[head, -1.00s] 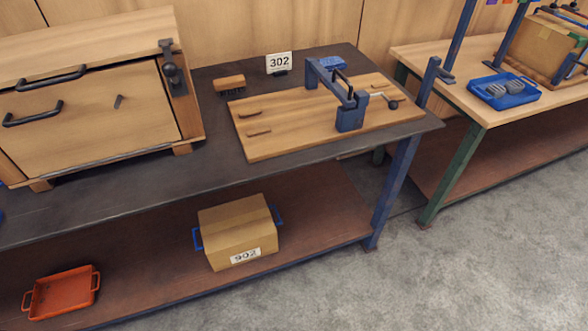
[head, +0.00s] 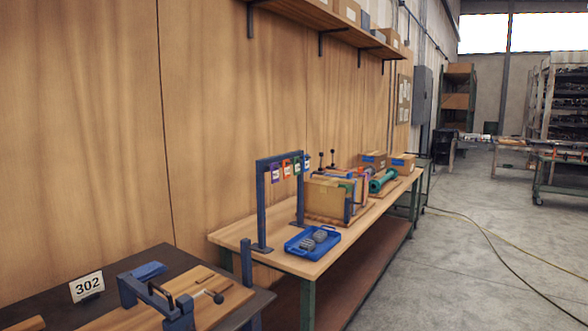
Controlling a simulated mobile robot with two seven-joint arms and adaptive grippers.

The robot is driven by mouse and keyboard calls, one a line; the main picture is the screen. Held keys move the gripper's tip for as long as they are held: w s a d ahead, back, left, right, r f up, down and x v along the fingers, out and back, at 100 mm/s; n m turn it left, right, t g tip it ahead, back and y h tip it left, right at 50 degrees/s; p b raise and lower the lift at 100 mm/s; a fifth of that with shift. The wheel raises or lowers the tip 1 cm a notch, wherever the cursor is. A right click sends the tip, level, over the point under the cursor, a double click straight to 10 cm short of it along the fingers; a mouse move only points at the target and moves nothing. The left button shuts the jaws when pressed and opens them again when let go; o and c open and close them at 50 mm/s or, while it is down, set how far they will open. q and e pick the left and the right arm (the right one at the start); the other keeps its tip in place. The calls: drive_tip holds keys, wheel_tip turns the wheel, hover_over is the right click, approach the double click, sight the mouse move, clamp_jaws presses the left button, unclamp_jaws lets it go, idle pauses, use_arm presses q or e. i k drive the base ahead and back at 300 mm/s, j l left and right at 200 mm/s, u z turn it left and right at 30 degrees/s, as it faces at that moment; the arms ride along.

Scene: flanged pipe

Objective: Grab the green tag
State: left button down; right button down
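Several small coloured tags hang in a row from the blue frame (head: 262,205) on the wooden-topped table (head: 233,236). The green tag (head: 297,167) looks to be among them, between an orange tag (head: 287,170) and a blue tag (head: 307,163); a purple tag (head: 275,174) hangs at the left end. The tags are small, so their details are hard to make out. Neither of my grippers is in view.
A blue tray (head: 312,241) with grey parts stands before the frame. A wooden box (head: 325,199) and a green flanged pipe (head: 383,181) stand behind. A dark bench with a 302 sign (head: 87,286) is near left. Open floor (head: 450,270) lies right, crossed by cables.

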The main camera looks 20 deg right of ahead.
sight(296, 170)
drive_tip(key=i+l+z, duration=0.15)
drive_tip(key=i+l, duration=0.2)
drive_tip(key=l, duration=0.2)
drive_tip(key=i+l+z, duration=0.15)
drive_tip(key=i+l, duration=0.2)
drive_tip(key=l, duration=0.1)
